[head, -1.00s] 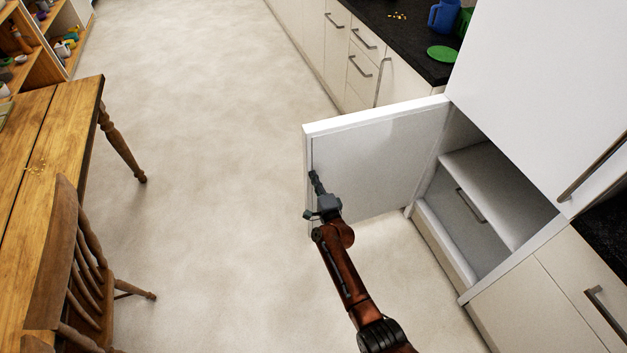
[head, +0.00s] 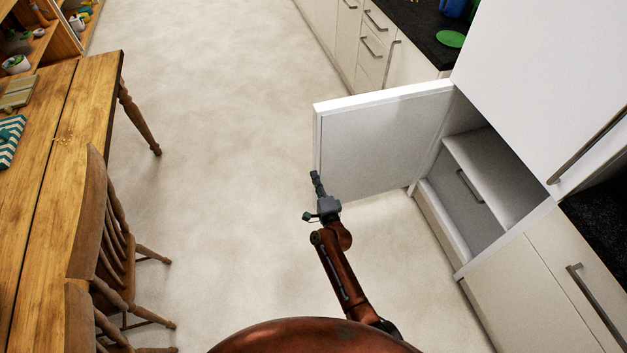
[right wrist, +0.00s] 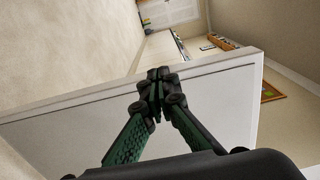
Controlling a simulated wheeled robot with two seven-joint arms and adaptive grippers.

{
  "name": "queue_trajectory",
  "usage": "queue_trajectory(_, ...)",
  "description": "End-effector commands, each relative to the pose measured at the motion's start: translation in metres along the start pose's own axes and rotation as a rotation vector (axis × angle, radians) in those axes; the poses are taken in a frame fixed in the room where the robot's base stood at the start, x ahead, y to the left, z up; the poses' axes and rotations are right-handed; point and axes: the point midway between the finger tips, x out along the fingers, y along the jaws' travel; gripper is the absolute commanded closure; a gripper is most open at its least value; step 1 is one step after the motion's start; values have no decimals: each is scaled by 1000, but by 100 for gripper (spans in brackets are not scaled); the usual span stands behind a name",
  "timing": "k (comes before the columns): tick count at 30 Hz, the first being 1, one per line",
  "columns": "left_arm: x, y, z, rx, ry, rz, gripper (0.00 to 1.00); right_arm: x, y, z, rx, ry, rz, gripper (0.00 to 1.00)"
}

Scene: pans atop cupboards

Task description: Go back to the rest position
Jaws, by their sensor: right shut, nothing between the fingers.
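My right gripper (head: 316,180) is shut and empty in the head view, at the end of my brown right arm. It appears close to the free edge of the open white cupboard door (head: 385,140). I cannot tell whether it touches the door. In the right wrist view the closed fingertips (right wrist: 155,78) overlap the door's top edge, with the door panel (right wrist: 215,105) behind them. My left gripper is not in view.
The open cupboard (head: 485,175) with an inner shelf stands at the right. A wooden table (head: 50,170) and chairs (head: 100,230) stand at the left. A dark counter (head: 410,20) is at the back. The pale floor (head: 220,160) between is clear.

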Motion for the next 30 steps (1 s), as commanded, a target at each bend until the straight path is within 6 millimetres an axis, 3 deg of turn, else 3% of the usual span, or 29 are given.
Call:
queue_trajectory(12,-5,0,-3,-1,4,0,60,-10,3,10,-1,-1,4,100)
queue_trajectory(15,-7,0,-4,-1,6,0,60,-18,17,6,-28,-1,30,100)
queue_trajectory(17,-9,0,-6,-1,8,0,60,-29,36,0,-64,-2,67,100)
queue_trajectory(20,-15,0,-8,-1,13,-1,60,-60,83,-12,-161,-12,158,100)
queue_trajectory(26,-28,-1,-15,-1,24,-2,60,-153,191,-39,-390,-73,385,100)
queue_trajectory(30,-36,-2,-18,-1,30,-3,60,-231,257,-54,-534,-142,539,100)
